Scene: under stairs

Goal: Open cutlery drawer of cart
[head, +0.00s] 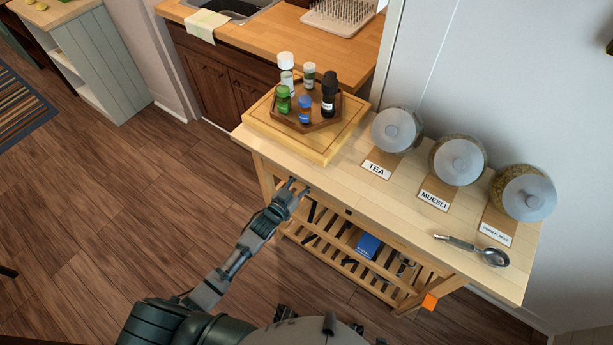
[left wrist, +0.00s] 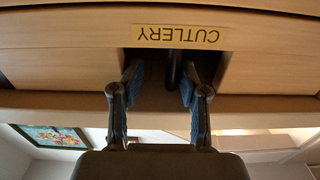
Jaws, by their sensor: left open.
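The cart (head: 400,215) is a pale wooden trolley against the wall. In the left wrist view its drawer front (left wrist: 60,60) carries an upside-down CUTLERY label (left wrist: 178,37). Below the label in the picture is a dark recess with a thin dark bar, seemingly the handle (left wrist: 173,68). My left gripper (left wrist: 160,85) is open, one finger on each side of that bar, with gaps showing. In the head view my left gripper (head: 295,187) is at the cart's front left, just under the tabletop edge. No drawer sticks out there; the front is mostly hidden. My right gripper is not in view.
On the cart stand a board (head: 335,147) with small bottles, several jars (head: 398,129) and a metal scoop (head: 470,249). A slatted shelf (head: 320,250) below holds a blue box (head: 367,245). The wooden floor (head: 150,200) left of the cart is clear.

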